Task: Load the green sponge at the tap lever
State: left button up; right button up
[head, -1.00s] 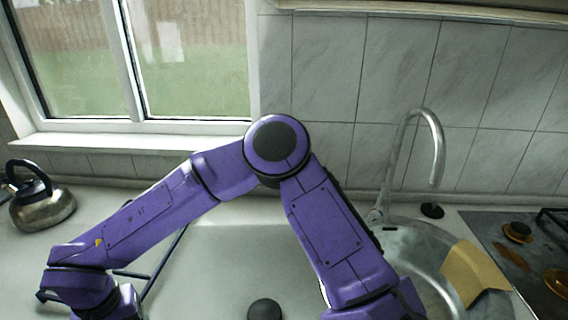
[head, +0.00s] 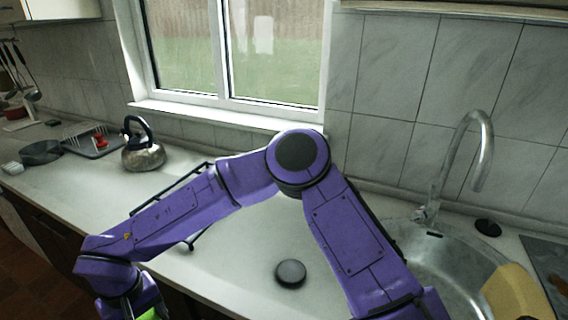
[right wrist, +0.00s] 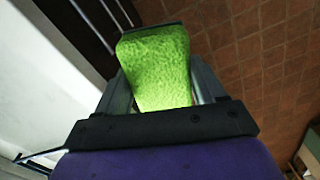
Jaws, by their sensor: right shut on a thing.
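The green sponge (right wrist: 158,60) is bright and textured, held between the two fingers of my right gripper (right wrist: 162,78) in the right wrist view. A brown tiled floor lies beneath it. In the head view only a sliver of the sponge (head: 150,314) shows at the bottom edge, below my right wrist at the left. The tap (head: 480,150) is a curved steel spout at the back right. Its lever (head: 424,214) is at its base, far right of the sponge. My left gripper is out of view.
My bent purple right arm spans the counter and hides part of the steel sink (head: 450,255). A yellow cloth-like piece (head: 512,292) lies on the sink's right edge. A kettle (head: 143,153) and a dish rack (head: 95,140) stand at the left. A black disc (head: 290,272) lies mid-counter.

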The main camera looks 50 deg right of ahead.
aim_at(425, 208)
jog(key=u, duration=0.5)
jog(key=k, duration=1.35)
jog(key=z, duration=1.4)
jog(key=i, duration=0.5)
jog(key=u, duration=0.1)
